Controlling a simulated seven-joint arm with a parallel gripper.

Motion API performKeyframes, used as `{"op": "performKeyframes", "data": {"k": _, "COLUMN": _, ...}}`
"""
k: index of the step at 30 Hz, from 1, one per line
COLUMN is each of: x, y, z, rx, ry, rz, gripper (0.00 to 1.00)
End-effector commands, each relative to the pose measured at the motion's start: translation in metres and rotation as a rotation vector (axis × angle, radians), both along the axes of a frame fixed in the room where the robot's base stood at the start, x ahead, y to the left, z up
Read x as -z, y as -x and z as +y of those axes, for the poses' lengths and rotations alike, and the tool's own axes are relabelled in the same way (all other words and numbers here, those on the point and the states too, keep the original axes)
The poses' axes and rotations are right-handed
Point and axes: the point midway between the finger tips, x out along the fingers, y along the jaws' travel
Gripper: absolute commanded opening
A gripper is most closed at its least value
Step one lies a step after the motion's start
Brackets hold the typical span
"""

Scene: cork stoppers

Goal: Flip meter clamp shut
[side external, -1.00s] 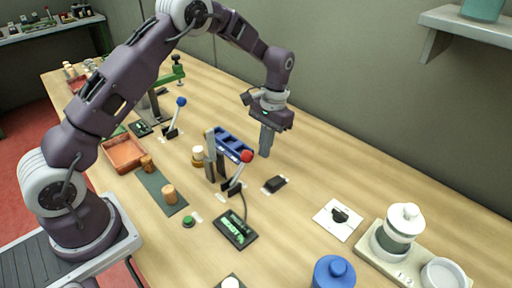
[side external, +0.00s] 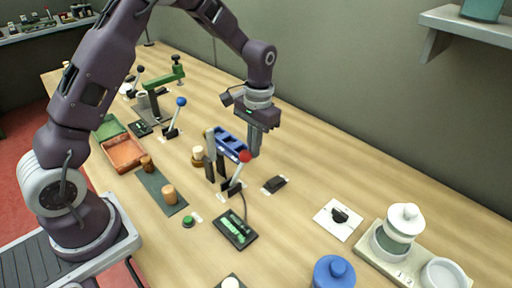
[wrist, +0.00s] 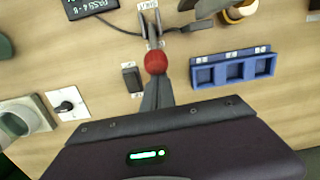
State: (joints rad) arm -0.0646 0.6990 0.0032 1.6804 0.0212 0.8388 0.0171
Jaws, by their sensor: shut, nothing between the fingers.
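A lever clamp with a red ball knob (side external: 245,156) stands upright-tilted on the table, its black base (side external: 231,189) joined by a cable to a dark meter display (side external: 236,229). I take this as the meter clamp. In the wrist view the red knob (wrist: 155,62) is just beyond my fingertips, and the meter (wrist: 90,6) shows partly at the top edge. My gripper (side external: 255,152) is shut and empty, pointing down just behind the knob on the wall side. It also shows in the wrist view (wrist: 157,84). I cannot tell whether the fingers touch the knob.
A blue slotted block (side external: 230,143) lies close behind the clamp. Dark upright pieces (side external: 210,155) stand left of it. A small black block (side external: 275,184) lies to its right. Another lever with a blue knob (side external: 181,101) is farther left. Table between the black block and the white dial plate (side external: 328,226) is clear.

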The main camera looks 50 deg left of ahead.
Motion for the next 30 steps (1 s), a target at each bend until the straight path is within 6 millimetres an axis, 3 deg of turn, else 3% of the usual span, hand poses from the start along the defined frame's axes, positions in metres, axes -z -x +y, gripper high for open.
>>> {"op": "performKeyframes", "data": {"k": 7, "x": -0.016, "y": 0.021, "z": 0.001, "rx": -0.001, "ry": -0.001, "rz": -0.182, "gripper": 0.0}}
{"op": "performKeyframes", "data": {"k": 19, "x": -0.031, "y": 0.062, "z": 0.0, "rx": 0.0, "ry": 0.0, "rz": -0.174, "gripper": 0.0}}
{"op": "performKeyframes", "data": {"k": 30, "x": -0.031, "y": 0.104, "z": 0.0, "rx": -0.001, "ry": 0.0, "rz": -0.173, "gripper": 0.0}}
